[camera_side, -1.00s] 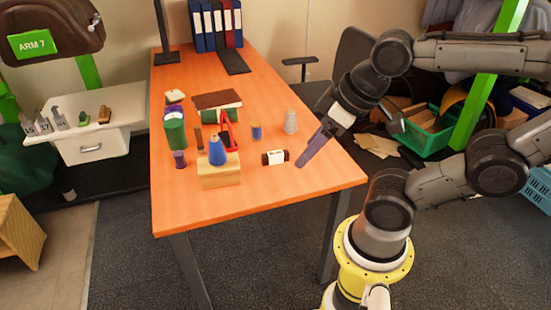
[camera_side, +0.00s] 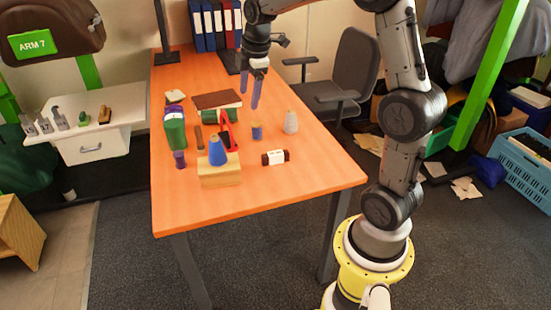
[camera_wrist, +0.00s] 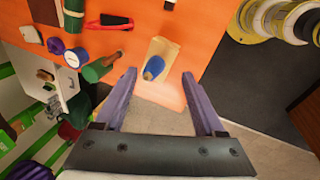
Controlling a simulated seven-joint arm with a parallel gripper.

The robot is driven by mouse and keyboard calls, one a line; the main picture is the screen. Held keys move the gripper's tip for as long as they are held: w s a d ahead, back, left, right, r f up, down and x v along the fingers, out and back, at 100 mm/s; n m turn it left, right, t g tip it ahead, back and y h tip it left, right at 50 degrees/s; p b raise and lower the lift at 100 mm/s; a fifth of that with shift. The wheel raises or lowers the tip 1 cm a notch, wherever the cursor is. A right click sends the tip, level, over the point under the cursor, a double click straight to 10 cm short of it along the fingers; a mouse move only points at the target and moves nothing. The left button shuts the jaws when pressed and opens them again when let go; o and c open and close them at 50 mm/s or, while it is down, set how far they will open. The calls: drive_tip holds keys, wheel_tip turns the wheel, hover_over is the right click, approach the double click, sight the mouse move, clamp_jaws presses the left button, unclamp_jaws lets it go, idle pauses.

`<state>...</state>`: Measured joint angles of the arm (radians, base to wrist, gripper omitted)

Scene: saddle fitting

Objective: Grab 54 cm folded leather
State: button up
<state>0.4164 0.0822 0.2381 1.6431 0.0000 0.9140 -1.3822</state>
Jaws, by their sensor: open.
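A flat dark brown piece (camera_side: 217,99), which looks like the folded leather, lies toward the back of the orange table with a pale edge below it. I cannot read any length on it. A brown piece (camera_wrist: 45,11) at the top left of the wrist view is likely the same one. My gripper (camera_side: 250,91) is open and empty, with two purple fingers pointing down. It is above the table, to the right of the brown piece in the side view. In the wrist view my open fingers (camera_wrist: 159,75) frame part of the table.
Binders (camera_side: 215,25) stand at the back. The table's front right is clear.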

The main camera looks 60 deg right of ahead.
drive_tip(key=d+f+g, duration=0.1)
drive_tip(key=d+f, duration=0.6)
drive_tip(key=f, duration=0.1)
drive_tip(key=m+g+y, duration=0.1)
drive_tip(key=m+g, duration=0.1)
hover_over(275, 153)
wheel_tip(275, 153, down, 8)
drive_tip(key=f, duration=0.4)
drive_tip(key=s+f, duration=0.1)
drive_tip(key=f, duration=0.2)
drive_tip(key=shift+f, duration=0.1)
drive_tip(key=shift+w+f, duration=0.25)
drive_tip(key=shift+f, duration=1.15)
drive_tip(key=shift+w+f, duration=0.2)
drive_tip(key=shift+f, duration=1.2)
drive_tip(key=shift+c, duration=0.3)
clamp_jaws()
